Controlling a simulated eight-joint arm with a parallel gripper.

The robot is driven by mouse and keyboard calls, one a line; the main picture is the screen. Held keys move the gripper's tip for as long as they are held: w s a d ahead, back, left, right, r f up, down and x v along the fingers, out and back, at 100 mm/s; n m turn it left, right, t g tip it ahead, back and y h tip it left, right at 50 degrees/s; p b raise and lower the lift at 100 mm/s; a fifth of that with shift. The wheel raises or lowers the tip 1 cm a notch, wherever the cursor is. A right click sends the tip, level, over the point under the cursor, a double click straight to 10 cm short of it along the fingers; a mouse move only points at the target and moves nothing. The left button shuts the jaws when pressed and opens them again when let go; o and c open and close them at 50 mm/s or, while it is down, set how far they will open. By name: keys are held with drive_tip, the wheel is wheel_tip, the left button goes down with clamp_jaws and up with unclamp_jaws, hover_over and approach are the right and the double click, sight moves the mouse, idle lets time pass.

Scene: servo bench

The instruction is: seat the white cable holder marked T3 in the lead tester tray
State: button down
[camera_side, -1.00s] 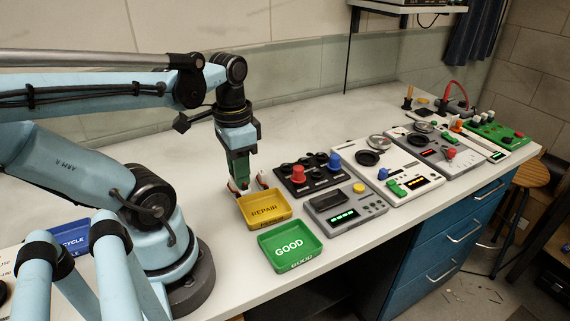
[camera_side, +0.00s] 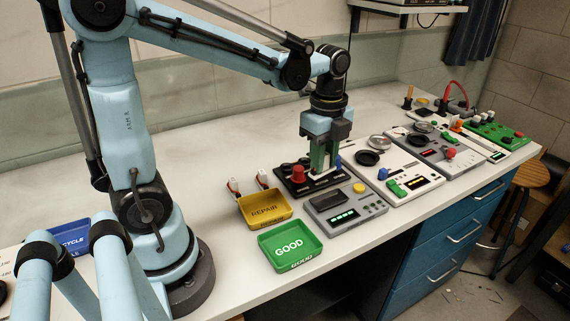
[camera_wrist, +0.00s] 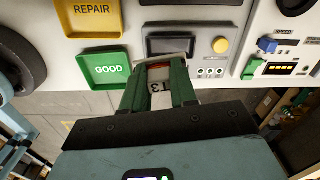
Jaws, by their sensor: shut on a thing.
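My gripper (camera_side: 322,172) is at the black panel with the red knob and the blue knob, beyond the grey device. In the wrist view its two green fingers (camera_wrist: 160,82) are shut on a white cable holder (camera_wrist: 159,89) marked T3, with a reddish part near its far end. In the side view the holder is mostly hidden by the fingers. The tray of the lead tester is not legible by name. I cannot tell the holder's height.
The yellow REPAIR tray (camera_side: 264,209) and green GOOD tray (camera_side: 290,247) stand left of the grey device. Small red-and-white pieces (camera_side: 234,186) stand behind the REPAIR tray.

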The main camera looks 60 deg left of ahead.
drive_tip(key=shift+w+d+f+m, duration=0.3)
drive_tip(key=shift+w+d+m, duration=0.15)
drive_tip(key=shift+w+m, duration=0.3)
drive_tip(key=shift+w+d+f, duration=0.1)
drive_tip(key=shift+w+f, duration=0.05)
drive_tip(key=shift+f, duration=2.6)
drive_tip(key=shift+f, duration=1.1)
idle(0.9)
drive_tip(key=c, duration=0.8)
unclamp_jaws()
drive_tip(key=shift+r, duration=2.55)
drive_tip(key=shift+r, duration=0.1)
